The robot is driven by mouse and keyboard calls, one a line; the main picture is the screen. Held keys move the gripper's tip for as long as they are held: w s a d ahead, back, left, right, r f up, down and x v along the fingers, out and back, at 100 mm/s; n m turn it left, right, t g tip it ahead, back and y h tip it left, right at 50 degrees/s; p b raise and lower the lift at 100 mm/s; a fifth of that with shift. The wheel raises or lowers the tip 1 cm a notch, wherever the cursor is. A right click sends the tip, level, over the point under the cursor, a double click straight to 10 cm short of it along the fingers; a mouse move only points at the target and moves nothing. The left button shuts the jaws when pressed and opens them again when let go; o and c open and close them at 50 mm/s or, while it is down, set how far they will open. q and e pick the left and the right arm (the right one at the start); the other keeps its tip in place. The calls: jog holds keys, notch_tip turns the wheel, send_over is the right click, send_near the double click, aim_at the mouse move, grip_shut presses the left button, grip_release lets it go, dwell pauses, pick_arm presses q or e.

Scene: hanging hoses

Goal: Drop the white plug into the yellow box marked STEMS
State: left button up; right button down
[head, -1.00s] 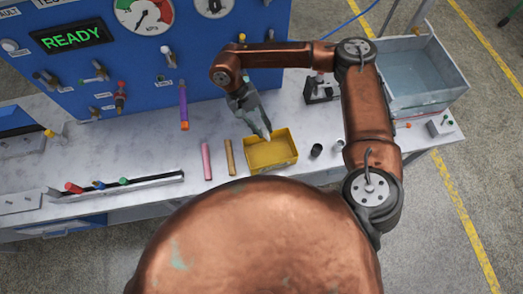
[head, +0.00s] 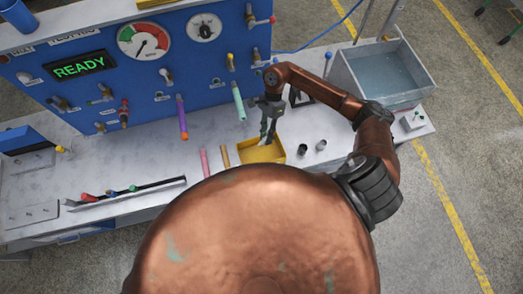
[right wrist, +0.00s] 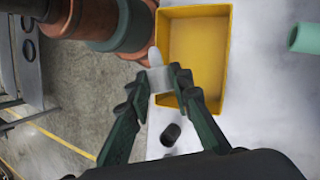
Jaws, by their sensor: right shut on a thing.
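The yellow box (head: 273,153) sits open on the bench, right of a pink stick and a tan stick; no STEMS lettering is readable. It also shows in the right wrist view (right wrist: 200,55). My right gripper (head: 266,138) is above the box in the head view, pointing down. In the right wrist view its fingers are shut on the white plug (right wrist: 157,78). The plug shows over the box's left edge in that view; its height above the rim is hard to judge. The plug is mostly hidden by the fingers in the head view. My left gripper is not in view.
A purple hose (head: 182,117) and a teal hose (head: 238,102) hang from the blue panel (head: 135,85). A grey water tank (head: 385,75) is at the back right.

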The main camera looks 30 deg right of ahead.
jog(key=shift+f+b, duration=0.65)
jog(key=shift+f, duration=2.05)
jog(key=c, duration=1.7)
grip_release()
jog(key=shift+o, duration=0.2)
jog(key=v, duration=1.2)
